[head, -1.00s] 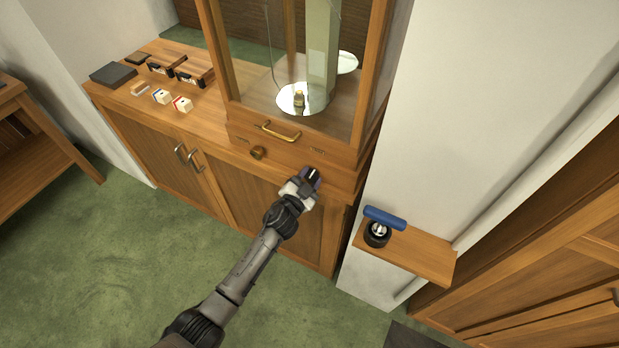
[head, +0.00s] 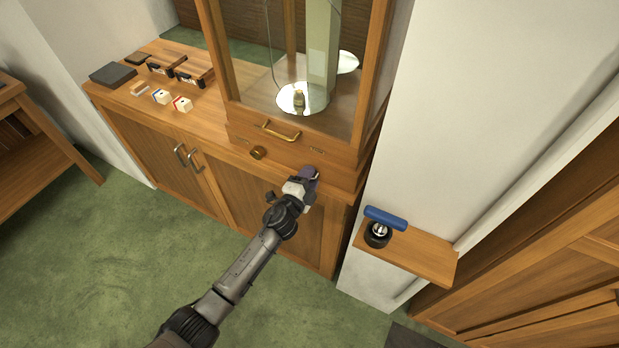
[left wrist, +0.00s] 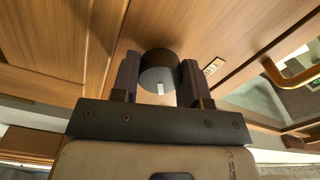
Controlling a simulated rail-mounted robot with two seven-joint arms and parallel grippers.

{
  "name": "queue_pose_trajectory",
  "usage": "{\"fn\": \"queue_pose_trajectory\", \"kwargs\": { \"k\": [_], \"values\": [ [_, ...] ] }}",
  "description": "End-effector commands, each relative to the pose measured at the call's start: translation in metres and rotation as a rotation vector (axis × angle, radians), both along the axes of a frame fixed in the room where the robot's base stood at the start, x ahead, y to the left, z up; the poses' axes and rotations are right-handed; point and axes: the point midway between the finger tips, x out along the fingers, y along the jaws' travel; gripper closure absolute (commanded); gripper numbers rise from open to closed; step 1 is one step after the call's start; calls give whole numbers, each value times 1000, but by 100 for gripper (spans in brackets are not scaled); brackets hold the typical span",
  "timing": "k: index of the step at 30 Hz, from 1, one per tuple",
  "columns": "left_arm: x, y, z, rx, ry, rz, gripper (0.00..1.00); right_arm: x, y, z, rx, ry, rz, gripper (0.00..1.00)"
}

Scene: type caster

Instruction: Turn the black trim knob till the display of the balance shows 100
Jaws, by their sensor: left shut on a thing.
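The black trim knob (left wrist: 159,68) shows in the left wrist view as a dark cylinder with a small white mark at its lower edge. My left gripper (left wrist: 160,82) has one finger on each side of it and is shut on it. In the head view my left gripper (head: 309,174) is at the right part of the balance's wooden base, and it hides the knob. The balance (head: 290,152) is a glass-fronted wooden case with a brass weight (head: 299,97) on a pan inside. I cannot read any display. My right gripper is not in view.
A brass knob (head: 257,153) and a brass handle (head: 281,131) are on the case front, left of my gripper. A small shelf (head: 420,256) at the right holds a blue-handled item (head: 385,217). Small boxes (head: 182,104) lie on the cabinet top at the left.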

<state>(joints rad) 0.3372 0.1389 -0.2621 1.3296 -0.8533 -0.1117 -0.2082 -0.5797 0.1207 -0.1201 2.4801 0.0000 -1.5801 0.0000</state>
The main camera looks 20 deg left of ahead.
Motion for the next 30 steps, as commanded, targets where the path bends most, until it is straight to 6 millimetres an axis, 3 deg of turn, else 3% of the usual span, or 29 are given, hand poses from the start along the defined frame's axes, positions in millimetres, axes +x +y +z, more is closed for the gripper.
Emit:
{"fn": "queue_pose_trajectory", "kwargs": {
  "k": [18,19,27,30],
  "values": [
    [0,0,0,37,-4,0,83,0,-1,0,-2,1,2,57],
    [0,0,0,37,-4,0,58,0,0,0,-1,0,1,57],
    [0,0,0,37,-4,0,33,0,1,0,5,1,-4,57],
    [0,0,0,36,-4,0,33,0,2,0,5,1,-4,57]
  ]
}}
